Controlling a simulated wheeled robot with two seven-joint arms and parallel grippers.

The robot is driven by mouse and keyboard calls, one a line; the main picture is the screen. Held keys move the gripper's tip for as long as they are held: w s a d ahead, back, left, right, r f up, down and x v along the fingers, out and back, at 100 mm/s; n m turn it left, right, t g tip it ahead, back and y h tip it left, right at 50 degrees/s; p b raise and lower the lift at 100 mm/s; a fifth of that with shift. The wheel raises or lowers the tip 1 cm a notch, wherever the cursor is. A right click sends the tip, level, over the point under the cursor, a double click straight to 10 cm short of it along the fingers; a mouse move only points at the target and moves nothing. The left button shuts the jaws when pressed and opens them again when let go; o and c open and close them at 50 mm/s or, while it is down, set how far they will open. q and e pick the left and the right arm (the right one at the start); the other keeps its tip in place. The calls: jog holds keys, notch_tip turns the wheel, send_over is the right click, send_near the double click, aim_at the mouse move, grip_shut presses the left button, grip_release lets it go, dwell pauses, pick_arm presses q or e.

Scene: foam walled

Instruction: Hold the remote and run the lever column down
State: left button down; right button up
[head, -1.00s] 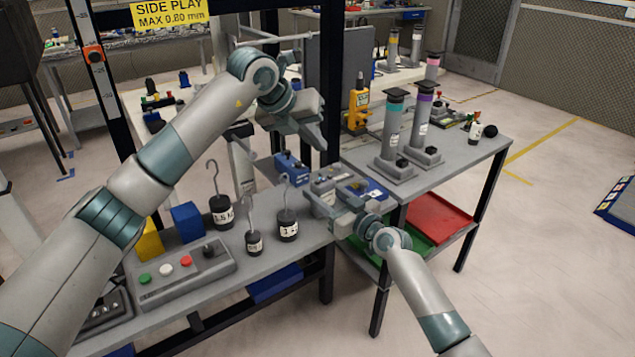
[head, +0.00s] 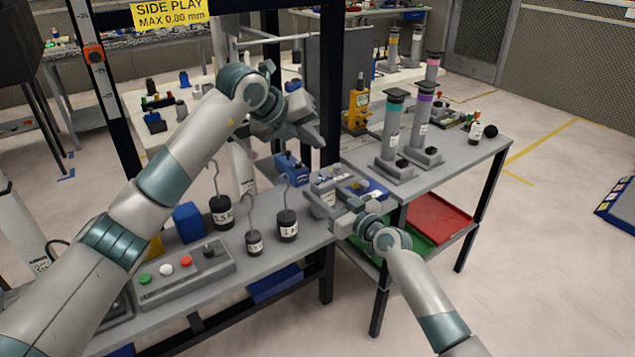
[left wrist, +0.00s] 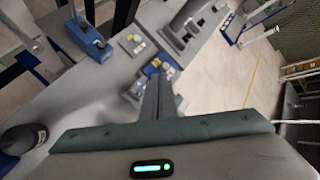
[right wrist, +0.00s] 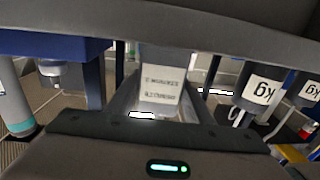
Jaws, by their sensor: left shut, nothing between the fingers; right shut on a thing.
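My right gripper (head: 335,208) is shut on a grey piece with a white printed label (right wrist: 160,88), seen upside down between the fingers in the right wrist view. It is probably the remote; its buttons are not visible. My left gripper (head: 314,130) is shut and empty, above the back right of the near bench. In the left wrist view its closed fingers (left wrist: 155,97) overlap a small blue and yellow part. A blue box with a black top part (head: 290,165) stands below the left gripper. I cannot tell which upright is the lever column.
Hooked weights (head: 287,226) and a button box (head: 185,273) occupy the near bench. Teal-topped (head: 393,130) and purple-topped (head: 420,120) columns stand on the right table. A red tray (head: 440,218) lies below it. Dark frame posts stand close by.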

aim_at(318, 183)
pick_arm(q)
notch_tip(318, 183, down, 8)
jog(key=shift+r, duration=0.15)
dwell(0.4)
dwell(2.0)
jog(key=shift+f, duration=0.4)
